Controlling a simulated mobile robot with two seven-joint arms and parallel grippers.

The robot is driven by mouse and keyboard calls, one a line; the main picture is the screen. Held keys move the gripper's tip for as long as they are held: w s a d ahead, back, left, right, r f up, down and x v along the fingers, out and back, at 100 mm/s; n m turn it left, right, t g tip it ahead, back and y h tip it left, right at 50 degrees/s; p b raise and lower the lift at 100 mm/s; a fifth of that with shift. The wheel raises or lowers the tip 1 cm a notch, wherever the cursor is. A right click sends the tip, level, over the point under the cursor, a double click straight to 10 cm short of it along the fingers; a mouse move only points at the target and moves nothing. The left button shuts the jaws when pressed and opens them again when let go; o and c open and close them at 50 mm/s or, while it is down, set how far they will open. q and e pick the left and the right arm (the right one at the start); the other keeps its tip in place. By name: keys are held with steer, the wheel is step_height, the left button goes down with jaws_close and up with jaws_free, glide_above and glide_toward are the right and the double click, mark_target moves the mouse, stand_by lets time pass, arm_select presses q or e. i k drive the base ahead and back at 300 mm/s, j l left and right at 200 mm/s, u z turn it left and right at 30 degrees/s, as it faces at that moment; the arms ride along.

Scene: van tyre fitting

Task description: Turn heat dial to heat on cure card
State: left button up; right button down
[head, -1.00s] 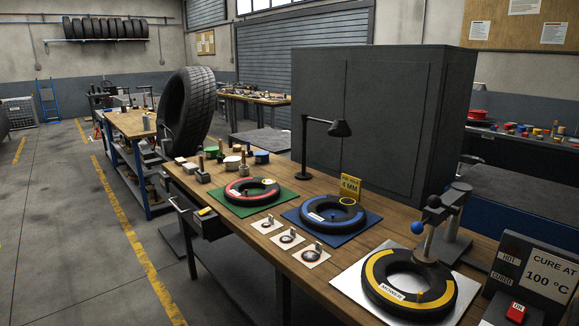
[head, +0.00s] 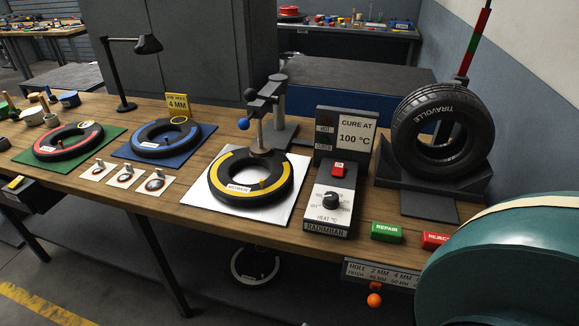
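The heat dial (head: 331,201) is a black round knob with a light pointer mark on the white face of the cure unit (head: 345,182), marked "HEAT °C". The scale numbers are too small to read, so I cannot tell its setting. A red switch (head: 338,170) sits above the dial. The cure card (head: 358,134) stands upright behind it and reads "CURE AT 100 °C". Lamp labels left of the card look dark. The yellow-ringed tube (head: 226,194) lies on a silver plate left of the unit, under the clamp (head: 270,120). Neither gripper is in view.
A standing tyre (head: 408,150) is right of the unit. Green REPAIR (head: 386,232) and red REJECT (head: 435,240) blocks lie near the front edge. A large teal rounded body (head: 510,265) fills the lower right. Red (head: 68,148) and blue (head: 128,145) tubes lie left.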

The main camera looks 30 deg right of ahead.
mark_target(331, 201)
steer(key=z, duration=1.4)
